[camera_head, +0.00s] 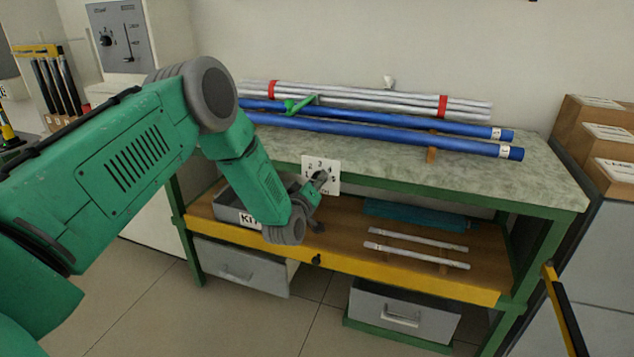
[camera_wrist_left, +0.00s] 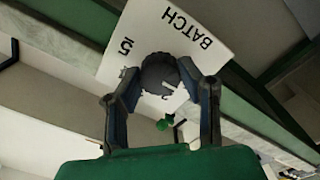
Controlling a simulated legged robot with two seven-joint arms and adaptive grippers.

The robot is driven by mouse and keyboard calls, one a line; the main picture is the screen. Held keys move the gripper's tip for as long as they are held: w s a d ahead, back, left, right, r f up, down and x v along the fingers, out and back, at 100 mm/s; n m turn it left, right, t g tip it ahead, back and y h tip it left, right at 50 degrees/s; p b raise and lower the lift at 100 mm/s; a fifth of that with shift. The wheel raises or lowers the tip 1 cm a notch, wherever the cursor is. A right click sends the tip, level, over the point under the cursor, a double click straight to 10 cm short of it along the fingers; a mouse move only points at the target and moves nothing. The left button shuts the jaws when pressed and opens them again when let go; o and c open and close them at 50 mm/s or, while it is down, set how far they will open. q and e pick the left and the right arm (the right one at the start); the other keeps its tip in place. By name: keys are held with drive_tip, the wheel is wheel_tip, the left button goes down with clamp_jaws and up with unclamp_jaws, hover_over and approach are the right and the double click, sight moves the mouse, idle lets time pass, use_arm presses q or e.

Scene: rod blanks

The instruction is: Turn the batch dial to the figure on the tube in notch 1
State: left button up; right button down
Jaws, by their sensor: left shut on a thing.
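The batch dial's white card (camera_head: 325,176) is on the front of the bench, below the top. In the left wrist view the card (camera_wrist_left: 205,37) reads BATCH, with a 5 legible. My left gripper (camera_head: 320,178) is at the card. In the left wrist view my left gripper (camera_wrist_left: 161,88) is shut on the dark round dial knob (camera_wrist_left: 158,70). The knob's setting is hidden or unclear. Two blue tubes (camera_head: 400,134) lie on the bench top with white labels (camera_head: 505,151) at their right ends. The label figures are too small to read. My right gripper is not in view.
White rods (camera_head: 350,97) with red bands lie behind the blue tubes. A green object (camera_head: 299,104) rests by them. On the lower shelf are a grey KIT bin (camera_head: 235,213), a teal item (camera_head: 415,213) and two thin rods (camera_head: 420,254). Brown boxes (camera_head: 590,135) stand at right.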

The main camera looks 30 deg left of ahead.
use_arm(q)
drive_tip(key=o, duration=1.1)
drive_tip(key=shift+f, duration=0.1)
drive_tip(key=shift+o, duration=0.2)
drive_tip(key=shift+w, duration=0.1)
drive_tip(key=v, duration=1.2)
drive_tip(key=shift+f, duration=0.1)
